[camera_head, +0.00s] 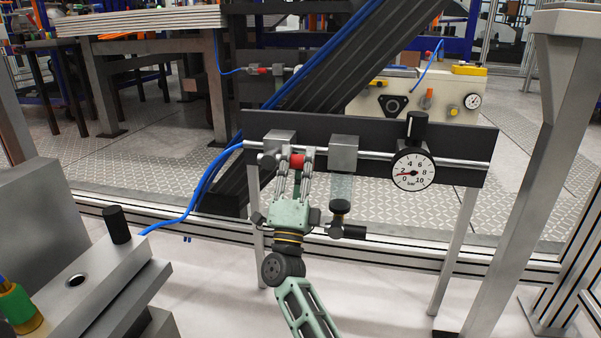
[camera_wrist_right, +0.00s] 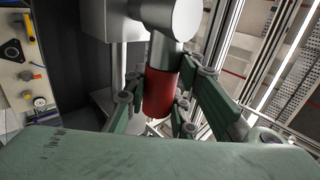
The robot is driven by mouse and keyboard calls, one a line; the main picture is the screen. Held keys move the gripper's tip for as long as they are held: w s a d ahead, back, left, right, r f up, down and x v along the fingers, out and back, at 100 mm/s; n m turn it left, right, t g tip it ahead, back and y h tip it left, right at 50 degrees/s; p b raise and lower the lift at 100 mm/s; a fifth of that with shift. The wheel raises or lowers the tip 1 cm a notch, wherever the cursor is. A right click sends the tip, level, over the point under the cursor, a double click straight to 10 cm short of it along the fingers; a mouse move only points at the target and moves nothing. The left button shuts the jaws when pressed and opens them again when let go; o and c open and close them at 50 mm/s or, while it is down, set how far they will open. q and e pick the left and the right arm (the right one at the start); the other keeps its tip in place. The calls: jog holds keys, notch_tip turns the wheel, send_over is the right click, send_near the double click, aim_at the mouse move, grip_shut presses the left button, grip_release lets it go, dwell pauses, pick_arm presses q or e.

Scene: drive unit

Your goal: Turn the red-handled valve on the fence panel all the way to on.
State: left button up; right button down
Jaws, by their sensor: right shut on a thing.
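The red valve handle (camera_head: 297,161) sits on the pipe of the dark fence panel (camera_head: 460,139), left of the grey block and the gauge. My right gripper (camera_head: 295,172) reaches up to it from below, with one finger on each side. In the right wrist view the red handle (camera_wrist_right: 159,92) is a short cylinder on a grey metal stem, and the green fingers (camera_wrist_right: 160,100) close around it. The right gripper is shut on the handle. The fingers partly hide the handle in the head view. My left gripper is not in view.
A pressure gauge (camera_head: 413,170) with its needle near the low end hangs to the right on the panel. A filter unit (camera_head: 342,190) hangs close to my right gripper. Metal blocks (camera_head: 90,290) stand at the lower left. A post (camera_head: 530,150) rises at the right.

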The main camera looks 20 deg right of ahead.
jog(key=shift+f+m+g+h, duration=0.1)
jog(key=shift+m+g+h, duration=0.2)
jog(key=shift+m+h, duration=0.3)
jog(key=c, duration=1.4)
grip_release()
jog(key=shift+c, duration=0.2)
jog(key=v, duration=1.2)
